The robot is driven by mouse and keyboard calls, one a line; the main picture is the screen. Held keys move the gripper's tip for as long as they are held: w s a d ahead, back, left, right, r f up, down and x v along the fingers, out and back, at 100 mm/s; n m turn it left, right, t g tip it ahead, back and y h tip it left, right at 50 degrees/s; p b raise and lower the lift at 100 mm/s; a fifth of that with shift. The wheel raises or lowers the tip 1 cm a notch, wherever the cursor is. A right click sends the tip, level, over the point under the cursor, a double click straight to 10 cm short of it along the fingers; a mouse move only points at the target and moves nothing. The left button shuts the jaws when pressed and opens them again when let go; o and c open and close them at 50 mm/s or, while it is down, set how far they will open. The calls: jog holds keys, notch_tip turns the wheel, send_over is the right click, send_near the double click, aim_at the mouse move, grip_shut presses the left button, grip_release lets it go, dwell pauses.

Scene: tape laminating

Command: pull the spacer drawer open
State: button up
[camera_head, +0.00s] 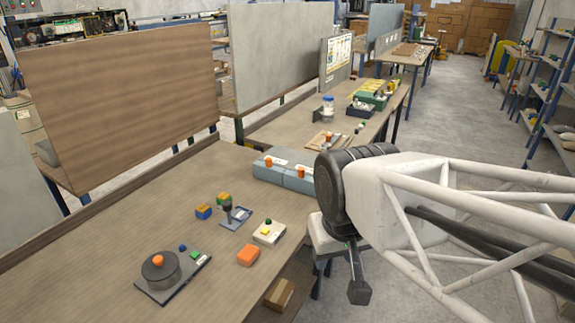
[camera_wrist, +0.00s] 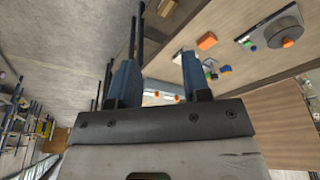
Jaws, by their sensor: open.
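A low blue-grey unit (camera_head: 266,174) with two side-by-side sections stands on the bench near its right edge. Each section has an orange knob (camera_head: 300,170) and a pale label. I take it for the spacer drawer unit, and I see no open drawer. It also shows in the wrist view, where two small orange spots (camera_wrist: 178,98) appear between the finger bases. My gripper (camera_wrist: 161,20) is open and empty, with its dark fingers apart. In the head view my arm covers part of the unit's right end, and the fingertips are not clear there.
The wooden bench (camera_head: 110,230) holds a round dark fixture (camera_head: 160,272) with an orange knob, an orange block (camera_head: 248,256), a pale box (camera_head: 269,232) and small coloured blocks (camera_head: 203,212). Another bench with trays (camera_head: 372,98) lies behind. The floor right of the benches is open.

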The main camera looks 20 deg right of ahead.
jog(key=shift+o, duration=0.6)
jog(key=m+g, duration=0.2)
jog(key=g, duration=0.1)
send_over(301, 169)
jog(key=f, duration=1)
jog(key=shift+s+f, duration=0.2)
jog(key=shift+f, duration=0.15)
jog(key=shift+w+d+f, duration=0.1)
jog(key=shift+w+f, duration=0.2)
jog(key=shift+w, duration=0.05)
